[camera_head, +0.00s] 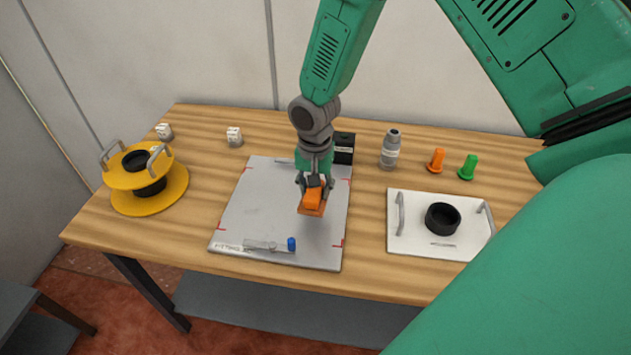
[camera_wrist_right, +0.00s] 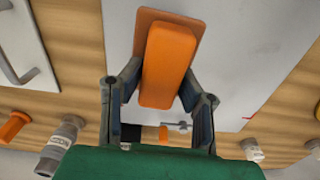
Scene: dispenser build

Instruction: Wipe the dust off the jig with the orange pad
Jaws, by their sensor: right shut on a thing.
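The jig (camera_head: 250,215) is a flat grey plate with red corner marks on the wooden table. A clamp with a blue knob (camera_head: 291,244) is at its front edge. My right gripper (camera_head: 315,184) is shut on the orange pad (camera_head: 311,203) over the right half of the jig. In the right wrist view the fingers hold the pad's orange block (camera_wrist_right: 168,65) from both sides, with the grey jig surface (camera_wrist_right: 240,60) behind it. I cannot tell whether the pad touches the plate. No dust can be made out. My left gripper is not in view.
A yellow flanged spool (camera_head: 178,190) with handles stands left. A white plate (camera_head: 412,240) with a black ring lies right. A black box (camera_head: 344,148), grey bottle (camera_head: 390,148), orange cone (camera_head: 436,160) and green cone (camera_head: 468,167) stand behind. Two small white blocks (camera_head: 234,137) are at back left.

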